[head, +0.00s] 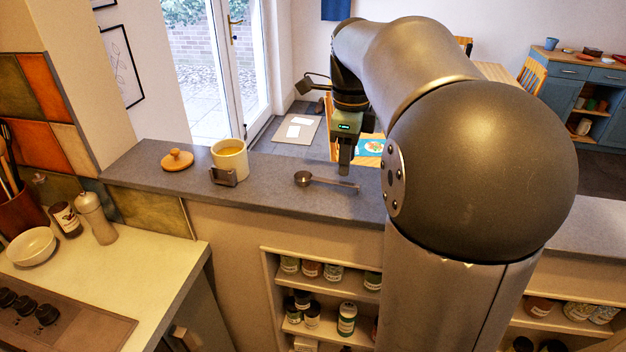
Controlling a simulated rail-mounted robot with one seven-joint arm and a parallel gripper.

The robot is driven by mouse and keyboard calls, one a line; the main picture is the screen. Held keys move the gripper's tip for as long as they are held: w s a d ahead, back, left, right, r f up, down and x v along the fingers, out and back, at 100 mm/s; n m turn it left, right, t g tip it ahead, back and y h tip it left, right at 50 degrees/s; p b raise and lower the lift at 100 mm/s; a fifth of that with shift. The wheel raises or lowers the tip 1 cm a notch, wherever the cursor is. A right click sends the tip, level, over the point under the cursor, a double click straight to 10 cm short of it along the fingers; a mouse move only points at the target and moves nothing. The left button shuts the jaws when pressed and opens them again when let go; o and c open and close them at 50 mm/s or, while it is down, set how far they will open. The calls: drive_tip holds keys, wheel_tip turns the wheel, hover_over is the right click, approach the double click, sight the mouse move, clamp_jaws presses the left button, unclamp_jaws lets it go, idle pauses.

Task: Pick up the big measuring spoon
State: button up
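The big measuring spoon (325,181) is dark grey metal and lies on the grey counter ledge in the head view. Its round bowl is at the left and its handle runs to the right. My gripper (344,171) points down, with its tips just above or behind the handle in the picture. A small gap seems to show between the tips and the handle, but the exact height is hard to judge. The fingers overlap edge-on, so their opening is hidden. I see nothing held between them.
Shelves with jars (347,318) sit below. The ledge just around the spoon is clear.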

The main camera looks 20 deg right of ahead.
sight(345, 183)
drive_tip(key=shift+f, duration=2.65)
clamp_jaws()
